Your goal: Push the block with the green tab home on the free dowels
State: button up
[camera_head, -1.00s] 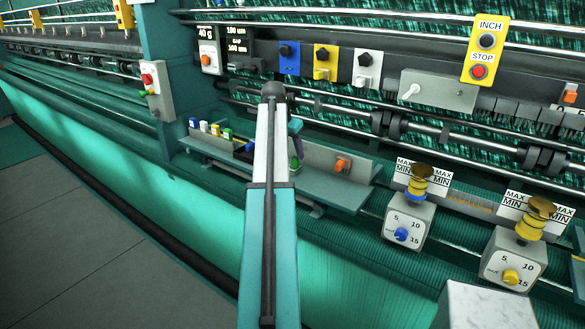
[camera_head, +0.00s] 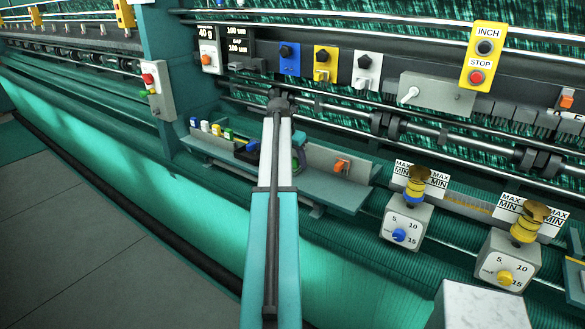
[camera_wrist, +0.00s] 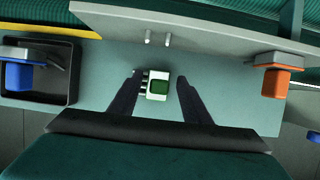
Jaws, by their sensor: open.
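The block with the green tab (camera_wrist: 158,88) is white with a dark green top and dark prongs on its left side. It lies on the grey-green shelf (camera_wrist: 225,103) in the wrist view. My gripper (camera_wrist: 159,78) is open, one dark finger on each side of the block, with a gap showing at the right finger. The left finger is close to the prongs; I cannot tell if it touches. Two bare free dowels (camera_wrist: 158,39) stick out of the shelf's back plate, just beyond the block. In the head view my arm hides the block and most of the gripper.
An orange block (camera_wrist: 275,80) sits against the back plate to the right, also visible in the head view (camera_head: 342,166). A black tray (camera_wrist: 62,90) with a blue piece (camera_wrist: 20,76) is at left. Several small coloured blocks (camera_head: 210,128) stand at the shelf's left end.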

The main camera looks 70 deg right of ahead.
aim_at(295, 158)
grip_shut()
jog(key=shift+r, duration=0.1)
dwell(0.4)
jog(key=shift+r+b, duration=1.2)
jog(key=shift+r, duration=0.45)
jog(key=s+a+b, duration=0.2)
jog(key=a, duration=0.5)
jog(key=s+a+r+b, duration=0.1)
jog(key=s+a+b, duration=0.1)
jog(key=a, duration=0.6)
jog(key=shift+s+a+r+b, duration=0.15)
jog(key=shift+s+r+b, duration=0.1)
jog(key=shift+s+b, duration=0.25)
jog(key=shift+w, duration=0.1)
